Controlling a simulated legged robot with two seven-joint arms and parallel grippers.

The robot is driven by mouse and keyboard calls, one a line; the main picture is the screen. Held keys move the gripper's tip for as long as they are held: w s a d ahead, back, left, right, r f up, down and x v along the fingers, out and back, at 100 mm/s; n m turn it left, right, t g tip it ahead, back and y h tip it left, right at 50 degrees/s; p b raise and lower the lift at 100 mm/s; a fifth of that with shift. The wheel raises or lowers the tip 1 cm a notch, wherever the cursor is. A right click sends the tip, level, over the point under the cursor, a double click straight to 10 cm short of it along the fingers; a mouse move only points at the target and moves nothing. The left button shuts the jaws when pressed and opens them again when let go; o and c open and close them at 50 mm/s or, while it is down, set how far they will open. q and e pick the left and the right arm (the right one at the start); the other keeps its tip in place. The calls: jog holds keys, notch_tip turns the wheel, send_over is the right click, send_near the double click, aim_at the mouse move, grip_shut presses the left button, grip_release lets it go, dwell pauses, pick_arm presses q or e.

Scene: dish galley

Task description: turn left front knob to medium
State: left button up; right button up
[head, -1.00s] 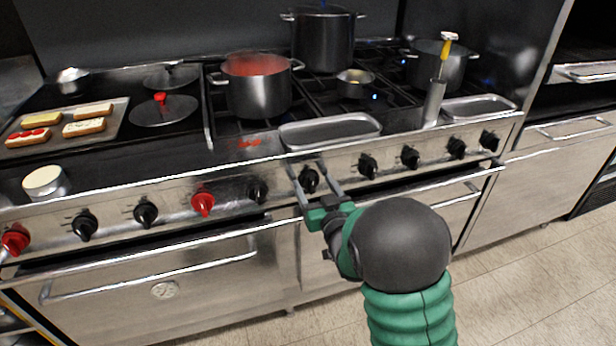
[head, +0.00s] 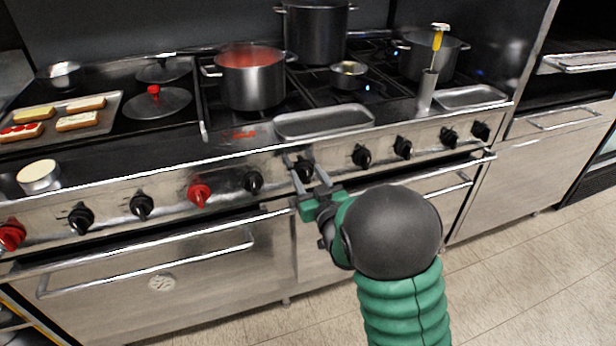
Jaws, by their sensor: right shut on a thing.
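A black knob (head: 303,171) sits on the steel front panel of the range, below the front-left part of the burner top. My right gripper (head: 303,168) reaches it from the front, with one grey finger on each side, and is shut on it. The fingers partly hide the knob, so its exact pointer angle is hard to read. A steel pot of red sauce (head: 251,87) stands on the front left burner above. My left gripper is not in view.
More black knobs (head: 362,156) and a red knob (head: 199,193) line the panel on both sides. Oven handles (head: 150,263) stick out below. A steel tray (head: 323,121) lies at the burner top's front edge.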

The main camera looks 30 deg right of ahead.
jog(key=n, duration=0.3)
jog(key=shift+a+f, duration=0.1)
jog(key=n, duration=0.4)
jog(key=shift+a, duration=0.1)
jog(key=n, duration=0.6)
jog(key=shift+a+f, duration=0.1)
jog(key=shift+f, duration=0.1)
jog(key=shift+n, duration=0.3)
jog(key=o, duration=1.3)
jog(key=shift+w, duration=0.15)
